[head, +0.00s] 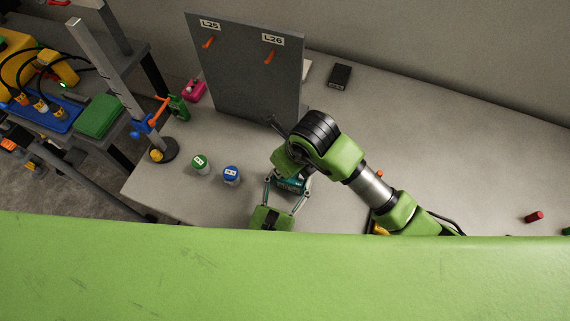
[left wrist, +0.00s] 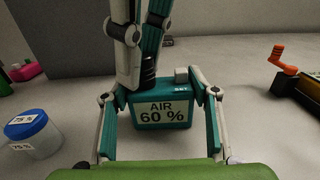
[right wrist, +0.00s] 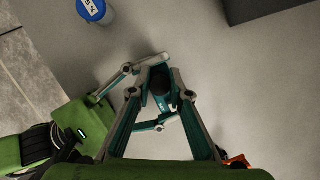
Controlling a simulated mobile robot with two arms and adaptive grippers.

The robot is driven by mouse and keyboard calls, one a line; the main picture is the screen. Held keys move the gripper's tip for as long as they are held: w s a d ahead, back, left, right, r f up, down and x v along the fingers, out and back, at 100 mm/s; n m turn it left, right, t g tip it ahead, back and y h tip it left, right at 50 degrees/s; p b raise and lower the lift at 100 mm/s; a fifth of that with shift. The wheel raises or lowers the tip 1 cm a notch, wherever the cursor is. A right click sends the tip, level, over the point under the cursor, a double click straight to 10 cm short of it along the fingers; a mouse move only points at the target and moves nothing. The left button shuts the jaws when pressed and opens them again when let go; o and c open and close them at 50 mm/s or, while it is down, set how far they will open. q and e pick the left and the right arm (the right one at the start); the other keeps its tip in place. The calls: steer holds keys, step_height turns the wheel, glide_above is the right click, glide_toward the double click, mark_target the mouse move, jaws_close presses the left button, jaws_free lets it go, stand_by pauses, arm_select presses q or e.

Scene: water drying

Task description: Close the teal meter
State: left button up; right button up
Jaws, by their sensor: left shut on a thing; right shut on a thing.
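The teal meter (head: 290,186) stands on the table in front of the grey panel. Its display reads "AIR 60 %" in the left wrist view (left wrist: 163,112). My left gripper (left wrist: 160,95) is shut on the meter body, one finger on each side. A black ribbed cap (left wrist: 148,72) sits at the top of the meter. My right gripper (right wrist: 164,78) comes down from above with its fingers shut around this cap, which also shows in the right wrist view (right wrist: 160,84). In the head view my right wrist hides part of the meter's top.
A green-lidded jar (head: 200,163) and a blue-lidded jar (head: 232,175) stand left of the meter. The grey panel (head: 245,80) with orange hooks stands behind. A clamp stand (head: 115,85) is further left. A black box (head: 340,76) lies at the back; the right of the table is mostly clear.

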arm_select(q)
steer(key=shift+d, duration=0.1)
arm_select(e)
steer(key=shift+s+d+f, duration=0.1)
steer(key=shift+f, duration=0.15)
arm_select(q)
steer(key=shift+r, duration=0.1)
arm_select(e)
steer(key=shift+r, duration=0.1)
steer(key=shift+r, duration=0.5)
steer(key=shift+r, duration=0.1)
stand_by(0.6)
steer(key=shift+f, duration=0.5)
stand_by(0.4)
arm_select(q)
steer(key=shift+s+d, duration=0.1)
arm_select(e)
steer(key=shift+d+f, duration=0.1)
steer(key=shift+f, duration=0.3)
steer(key=o, duration=0.8)
steer(key=shift+o, duration=0.2)
steer(key=shift+r, duration=0.1)
